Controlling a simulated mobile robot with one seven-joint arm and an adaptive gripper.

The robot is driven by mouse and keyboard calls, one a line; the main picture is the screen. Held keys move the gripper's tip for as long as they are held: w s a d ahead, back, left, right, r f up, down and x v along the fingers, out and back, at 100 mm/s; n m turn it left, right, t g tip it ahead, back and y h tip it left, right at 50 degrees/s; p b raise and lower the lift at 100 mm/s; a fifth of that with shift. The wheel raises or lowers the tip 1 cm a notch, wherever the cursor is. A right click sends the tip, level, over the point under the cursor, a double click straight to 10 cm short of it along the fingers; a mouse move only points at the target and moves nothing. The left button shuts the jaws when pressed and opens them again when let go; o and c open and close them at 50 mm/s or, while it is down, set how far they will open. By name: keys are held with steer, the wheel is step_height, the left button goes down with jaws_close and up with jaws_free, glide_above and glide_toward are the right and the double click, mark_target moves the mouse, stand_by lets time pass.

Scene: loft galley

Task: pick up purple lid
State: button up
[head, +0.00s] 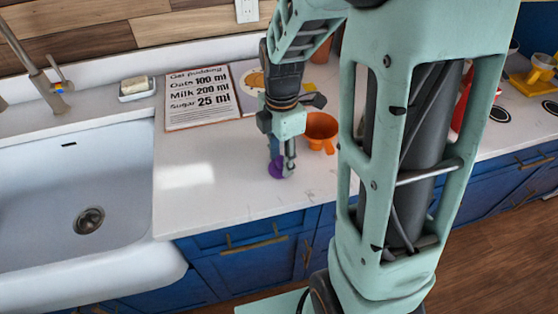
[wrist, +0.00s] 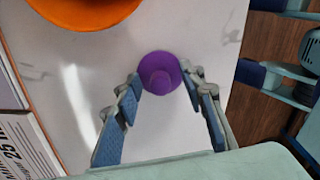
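The purple lid (wrist: 160,74) is a small round disc with a raised knob, lying on the white counter near its front edge. In the wrist view it sits at the far end of the gap between my gripper's fingertips. My gripper (wrist: 165,100) is open, with one blue-padded finger on each side of the lid. Whether either finger touches it I cannot tell. In the head view my gripper (head: 282,170) points down over the counter, and the purple lid (head: 277,168) shows partly behind its fingers.
An orange measuring cup (head: 321,131) stands close by, right of my gripper. A recipe card (head: 203,97) lies at the back. The white sink (head: 60,180) is at the left, with a soap dish (head: 136,93) behind. The counter (head: 205,195) left of the lid is clear.

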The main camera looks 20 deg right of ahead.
steer(key=shift+c, duration=0.5)
jaws_close()
steer(key=shift+r, duration=0.2)
